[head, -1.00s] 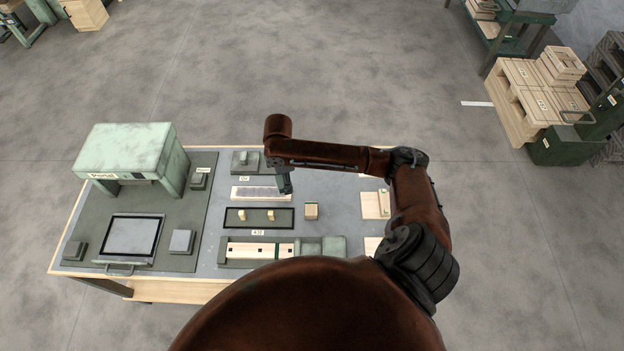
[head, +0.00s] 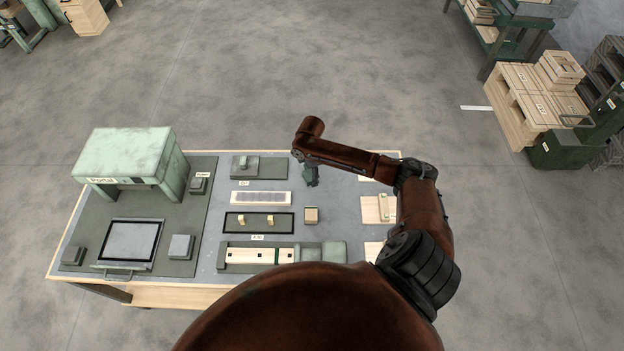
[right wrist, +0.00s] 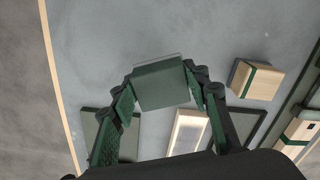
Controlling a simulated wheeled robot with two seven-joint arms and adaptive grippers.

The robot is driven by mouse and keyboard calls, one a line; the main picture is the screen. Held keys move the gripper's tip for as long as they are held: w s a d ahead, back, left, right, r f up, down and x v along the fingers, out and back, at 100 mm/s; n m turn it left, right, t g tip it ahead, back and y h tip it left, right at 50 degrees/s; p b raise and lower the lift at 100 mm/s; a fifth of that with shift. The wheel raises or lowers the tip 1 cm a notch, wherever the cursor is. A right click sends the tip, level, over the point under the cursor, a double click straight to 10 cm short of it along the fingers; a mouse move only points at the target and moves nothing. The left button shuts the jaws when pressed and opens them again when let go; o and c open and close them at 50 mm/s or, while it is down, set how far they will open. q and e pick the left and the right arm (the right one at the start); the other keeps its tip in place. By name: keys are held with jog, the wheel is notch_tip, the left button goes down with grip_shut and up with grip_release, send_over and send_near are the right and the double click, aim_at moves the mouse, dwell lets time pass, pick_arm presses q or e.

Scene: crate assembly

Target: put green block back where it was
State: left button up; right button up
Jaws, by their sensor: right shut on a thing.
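The green block (right wrist: 162,86) is dark green and box-shaped. In the right wrist view it sits between the fingers of my right gripper (right wrist: 164,92), which is shut on it. In the head view my right gripper (head: 311,178) is over the grey tabletop, right of the white strip tray (head: 261,198) and beyond a small wooden block (head: 311,215). The gap between the held block and the table is hard to judge. My left gripper is not in view.
A long fixture (head: 336,250) lies in front, and a grey-green plate (head: 275,167) with a raised block lies at the back. A green portal (head: 132,157) stands left.

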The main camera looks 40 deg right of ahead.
jog(key=shift+d+f, duration=0.2)
jog(key=shift+f, duration=1.6)
jog(key=shift+f, duration=0.1)
jog(key=o, duration=1)
notch_tip(320, 180, up, 12)
jog(key=shift+r, duration=0.1)
